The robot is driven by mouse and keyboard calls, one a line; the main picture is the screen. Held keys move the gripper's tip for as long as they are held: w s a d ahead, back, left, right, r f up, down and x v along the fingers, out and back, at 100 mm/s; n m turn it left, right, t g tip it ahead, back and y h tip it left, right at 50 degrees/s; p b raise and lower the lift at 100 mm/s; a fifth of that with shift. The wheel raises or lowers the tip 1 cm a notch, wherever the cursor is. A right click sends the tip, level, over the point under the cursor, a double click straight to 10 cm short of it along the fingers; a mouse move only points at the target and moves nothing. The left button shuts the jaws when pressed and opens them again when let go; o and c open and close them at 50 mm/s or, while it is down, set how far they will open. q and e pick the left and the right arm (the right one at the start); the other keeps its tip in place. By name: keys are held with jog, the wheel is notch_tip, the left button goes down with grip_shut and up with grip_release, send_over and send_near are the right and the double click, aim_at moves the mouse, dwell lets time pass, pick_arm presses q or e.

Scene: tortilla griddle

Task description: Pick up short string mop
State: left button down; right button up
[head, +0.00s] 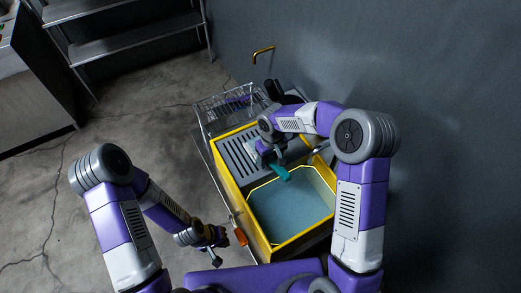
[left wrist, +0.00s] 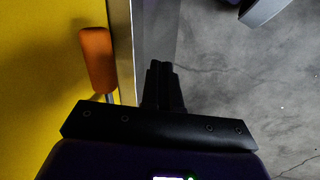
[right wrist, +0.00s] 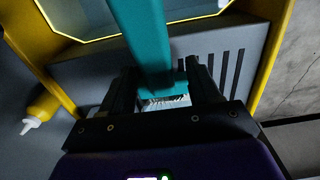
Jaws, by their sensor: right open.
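A teal tool (head: 282,173) with a long flat handle lies over the slotted drainboard and the near basin's edge. In the right wrist view its teal handle (right wrist: 145,35) runs down between my fingers, and short white strings or bristles (right wrist: 166,101) show at its end; I take it for the mop, though its head is mostly hidden. My right gripper (right wrist: 160,92) is open, with a finger on each side of the tool; it also shows in the head view (head: 270,163). My left gripper (left wrist: 163,80) is shut and empty beside the sink unit's left side, and shows in the head view (head: 217,246).
The yellow-rimmed sink (head: 292,206) holds bluish water. An orange handle (left wrist: 97,60) stands out at the sink's left side, near my left gripper. A yellow bottle (right wrist: 43,106) shows beside the drainboard (head: 243,151). A wire rack (head: 225,108) stands behind. Open floor lies left.

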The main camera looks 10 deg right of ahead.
jog(key=shift+f, duration=0.4)
grip_shut()
jog(key=shift+r, duration=0.1)
